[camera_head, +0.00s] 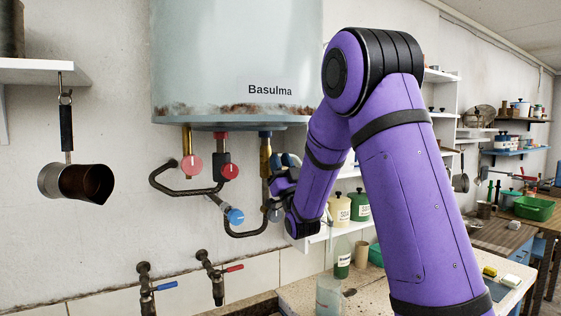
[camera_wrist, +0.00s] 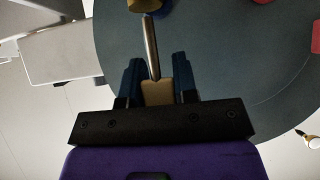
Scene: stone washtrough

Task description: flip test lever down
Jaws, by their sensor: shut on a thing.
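The test lever appears in the wrist view as a thin metal rod (camera_wrist: 150,45) with a tan end piece (camera_wrist: 157,93). The rod runs up to a brass fitting (camera_wrist: 143,5) at the top edge of the picture. My gripper (camera_wrist: 157,82) has its two blue fingers on either side of the tan end and is shut on it. In the head view my gripper (camera_head: 283,172) is beside the right-hand pipe with its brass fitting (camera_head: 265,148), under the water heater (camera_head: 235,60). There the lever is hidden by my gripper and wrist.
Red knobs (camera_head: 229,171), a blue knob (camera_head: 236,216) and dark curved pipes (camera_head: 185,191) crowd the left of my gripper. Labelled jars (camera_head: 340,210) stand on a shelf to the right. Two taps (camera_head: 215,277) are below. A pot (camera_head: 76,182) hangs at left.

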